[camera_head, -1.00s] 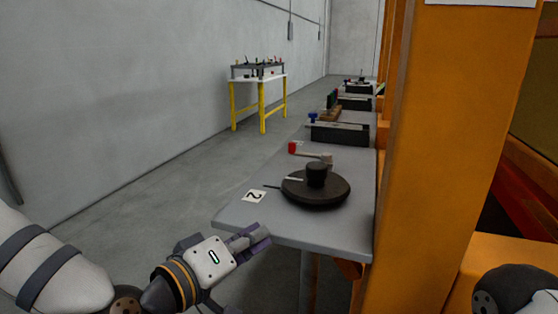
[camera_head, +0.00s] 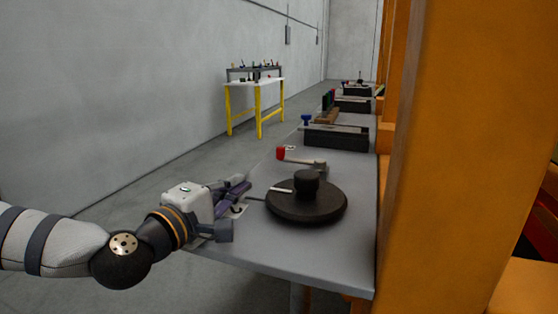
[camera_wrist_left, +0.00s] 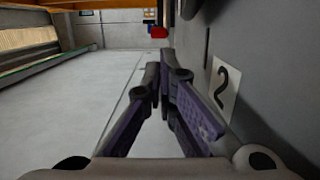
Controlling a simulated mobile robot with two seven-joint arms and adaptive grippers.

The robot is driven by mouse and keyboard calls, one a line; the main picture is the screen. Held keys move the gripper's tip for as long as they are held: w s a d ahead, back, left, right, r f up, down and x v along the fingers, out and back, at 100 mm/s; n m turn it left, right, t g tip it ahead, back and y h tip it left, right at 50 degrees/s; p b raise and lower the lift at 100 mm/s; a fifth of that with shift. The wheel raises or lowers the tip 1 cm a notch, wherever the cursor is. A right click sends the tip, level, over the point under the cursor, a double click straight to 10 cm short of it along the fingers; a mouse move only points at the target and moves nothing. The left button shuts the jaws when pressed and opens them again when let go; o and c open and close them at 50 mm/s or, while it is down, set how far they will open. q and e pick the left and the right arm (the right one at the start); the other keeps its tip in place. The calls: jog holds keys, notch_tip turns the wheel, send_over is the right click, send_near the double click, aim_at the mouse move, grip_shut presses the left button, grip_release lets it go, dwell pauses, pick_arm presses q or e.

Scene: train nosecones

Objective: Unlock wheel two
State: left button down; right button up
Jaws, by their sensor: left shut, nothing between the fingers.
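A dark round wheel (camera_head: 306,204) with a raised hub knob lies flat on the grey table. A thin light lever (camera_head: 281,190) sticks out from the left of its hub. My left gripper (camera_head: 240,188) is at the table's left edge, left of the wheel and apart from it, with its purple fingers closed and empty. It partly covers the white label. In the left wrist view the fingertips (camera_wrist_left: 160,75) are together, and the label with a "2" (camera_wrist_left: 224,90) is just right of them. The wheel is not in that view. My right gripper is not in view.
A red-knobbed handle (camera_head: 281,153) lies behind the wheel, with dark boxes (camera_head: 336,137) farther along the grey table (camera_head: 300,262). An orange post (camera_head: 455,150) stands close on the right. A yellow-legged table (camera_head: 257,84) stands by the wall.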

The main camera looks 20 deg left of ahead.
aim_at(279, 156)
pick_arm(q)
jog(key=w+d, duration=0.1)
jog(key=w, duration=0.8)
jog(key=w+d+b, duration=0.1)
jog(key=w, duration=0.3)
jog(key=shift+w+d+f, duration=0.1)
jog(key=shift+w+d, duration=0.25)
jog(key=shift+w, duration=0.05)
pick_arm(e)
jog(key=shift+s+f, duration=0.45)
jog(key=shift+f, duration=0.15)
